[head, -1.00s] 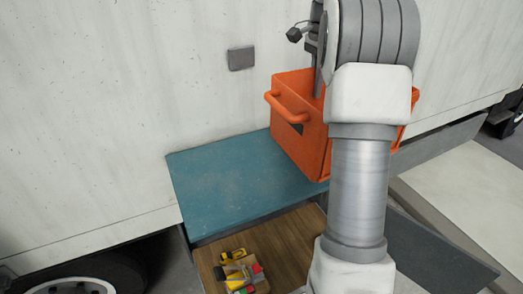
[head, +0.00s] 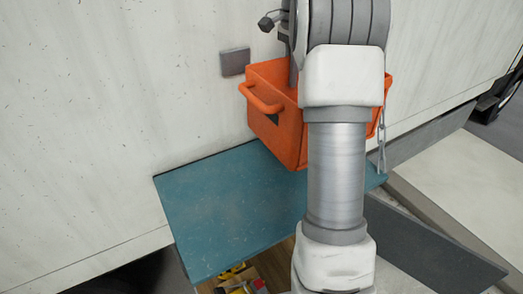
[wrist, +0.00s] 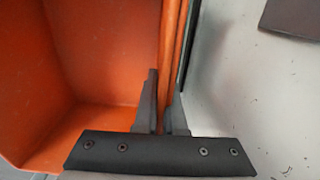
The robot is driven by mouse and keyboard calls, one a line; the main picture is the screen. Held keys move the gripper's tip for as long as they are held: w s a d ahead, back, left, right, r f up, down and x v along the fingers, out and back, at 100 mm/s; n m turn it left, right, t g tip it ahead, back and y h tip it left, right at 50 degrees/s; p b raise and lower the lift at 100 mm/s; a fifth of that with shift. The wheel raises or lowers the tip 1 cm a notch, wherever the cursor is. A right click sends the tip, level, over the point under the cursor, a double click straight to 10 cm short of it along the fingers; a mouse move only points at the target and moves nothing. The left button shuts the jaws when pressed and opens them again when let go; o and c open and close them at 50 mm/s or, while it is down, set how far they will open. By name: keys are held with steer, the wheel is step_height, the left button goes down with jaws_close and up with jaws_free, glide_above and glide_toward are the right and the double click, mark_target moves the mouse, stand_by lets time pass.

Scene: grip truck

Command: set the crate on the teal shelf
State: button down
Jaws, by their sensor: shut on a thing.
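The orange crate (head: 276,125) is upright over the back right part of the teal shelf (head: 220,205), close to the white wall. I cannot tell whether its base touches the shelf or hangs just above it. My arm hides the crate's right part. In the wrist view, my gripper (wrist: 165,98) is shut on the rim of one crate wall, one finger inside and one outside. The crate's empty-looking inside (wrist: 95,60) fills the left of that view. In the head view the fingers are mostly hidden behind my arm.
A white truck wall (head: 90,90) with a small grey plate (head: 235,61) stands behind the shelf. Below is a wooden surface with yellow and red items (head: 243,283). A chain (head: 381,148) hangs by the shelf's right end. The shelf's left part is bare.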

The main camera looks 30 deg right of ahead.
steer(key=a+f+p, duration=0.1)
steer(key=a+f, duration=0.9)
steer(key=a, duration=0.1)
steer(key=shift+w+f, duration=0.15)
steer(key=shift+f, duration=0.1)
steer(key=c, duration=1.5)
jaws_free()
steer(key=shift+f, duration=0.15)
steer(key=o, duration=0.5)
